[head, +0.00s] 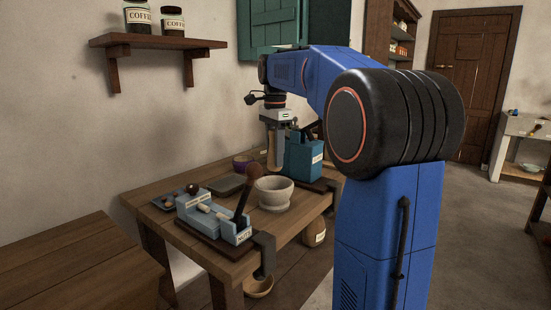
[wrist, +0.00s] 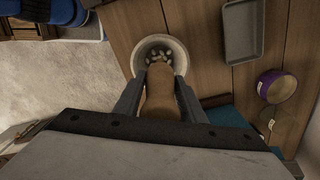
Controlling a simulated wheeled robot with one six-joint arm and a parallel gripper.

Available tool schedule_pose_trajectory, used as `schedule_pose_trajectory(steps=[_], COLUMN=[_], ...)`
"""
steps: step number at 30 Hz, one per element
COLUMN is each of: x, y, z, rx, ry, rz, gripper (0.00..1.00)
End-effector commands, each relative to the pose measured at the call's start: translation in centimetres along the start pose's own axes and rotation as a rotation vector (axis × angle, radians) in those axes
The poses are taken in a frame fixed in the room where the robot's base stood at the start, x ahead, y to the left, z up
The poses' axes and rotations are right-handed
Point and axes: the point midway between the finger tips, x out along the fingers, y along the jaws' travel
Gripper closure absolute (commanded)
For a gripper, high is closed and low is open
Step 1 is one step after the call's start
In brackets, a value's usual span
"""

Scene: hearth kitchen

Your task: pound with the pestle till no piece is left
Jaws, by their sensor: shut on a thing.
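The pale stone mortar (head: 273,194) stands upright on the wooden table. In the wrist view, the mortar (wrist: 140,57) holds several pale pieces (wrist: 160,56) that show in its bowl. My gripper (head: 277,127) is above the mortar, shut on the tan pestle (head: 275,150), which hangs close to upright. In the head view the pestle's lower end appears a little above the mortar's rim. In the wrist view my gripper (wrist: 159,88) has a finger on each side of the pestle (wrist: 160,96), which hides the near part of the bowl.
Behind are a grey tray (head: 226,184), a purple pot (head: 240,163) and a blue box (head: 305,157). A dark clamp (head: 265,254) grips the table's front edge (head: 300,226).

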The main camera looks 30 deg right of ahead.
Motion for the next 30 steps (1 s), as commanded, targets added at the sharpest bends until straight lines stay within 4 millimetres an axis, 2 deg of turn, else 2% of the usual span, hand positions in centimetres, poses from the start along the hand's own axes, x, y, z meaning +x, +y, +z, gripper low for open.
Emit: schedule_pose_trajectory(steps=[21, 30], x=[5.0, 6.0], y=[0.0, 0.0], z=[0.0, 0.0], rx=[0.000, 0.000], ry=[0.000, 0.000], rz=[0.001, 0.000], gripper=[0.99, 0.99])
